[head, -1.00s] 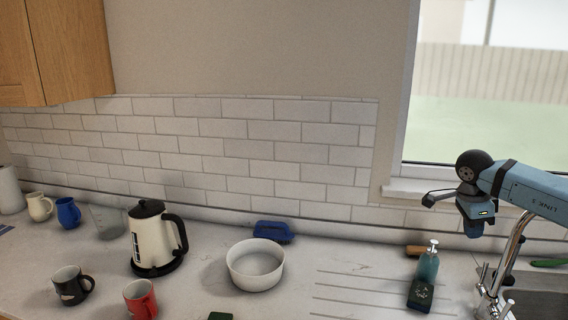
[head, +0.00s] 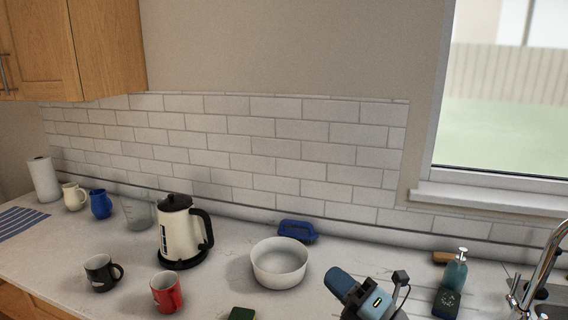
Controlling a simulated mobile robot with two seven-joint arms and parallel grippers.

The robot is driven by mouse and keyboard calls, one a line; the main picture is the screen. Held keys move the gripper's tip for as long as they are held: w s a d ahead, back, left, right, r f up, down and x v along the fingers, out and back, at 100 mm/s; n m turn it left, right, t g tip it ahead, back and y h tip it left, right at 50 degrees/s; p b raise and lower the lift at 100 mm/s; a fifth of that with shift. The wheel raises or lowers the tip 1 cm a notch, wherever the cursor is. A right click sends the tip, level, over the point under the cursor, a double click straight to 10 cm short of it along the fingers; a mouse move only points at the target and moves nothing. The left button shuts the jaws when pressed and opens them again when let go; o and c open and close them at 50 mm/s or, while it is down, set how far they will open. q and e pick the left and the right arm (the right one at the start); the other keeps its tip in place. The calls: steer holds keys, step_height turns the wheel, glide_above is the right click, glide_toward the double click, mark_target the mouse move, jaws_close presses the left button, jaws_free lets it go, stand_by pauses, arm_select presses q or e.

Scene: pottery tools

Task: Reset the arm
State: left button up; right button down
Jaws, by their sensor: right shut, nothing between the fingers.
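My right gripper (head: 366,300) shows at the bottom edge of the head view, right of the middle, with blue and dark parts. It is shut and holds nothing. It appears in front of the worktop (head: 215,285), between the white bowl (head: 280,278) and the soap bottle (head: 456,270). The rest of my right arm is mostly below the frame. My left gripper is not in view.
A kettle (head: 178,236), a red mug (head: 167,292), a black mug (head: 101,273) and a blue brush-like item (head: 297,231) stand on the worktop. The tap (head: 541,270) and sink are at the right.

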steer(key=s+d+f+m+h, duration=0.3)
steer(key=d+f+m+h, duration=0.35)
steer(key=m, duration=0.45)
steer(key=s+d+f+m+h, duration=0.45)
steer(key=m+h, duration=0.35)
steer(key=m, duration=0.2)
steer(key=s+d+f+m+g, duration=0.35)
steer(key=s+f+g, duration=0.25)
steer(key=s, duration=0.5)
steer(key=s+d+f+m+g, duration=0.2)
steer(key=s+f+m+g, duration=0.35)
steer(key=s, duration=0.45)
steer(key=w+a+f+n+t+y+p, duration=0.2)
steer(key=w+a+f+t+p, duration=0.2)
steer(key=f, duration=0.5)
steer(key=w+a+t, duration=0.2)
steer(key=t, duration=0.1)
steer(key=shift+a+f, duration=0.2)
steer(key=shift+a, duration=0.05)
steer(key=shift+t, duration=0.25)
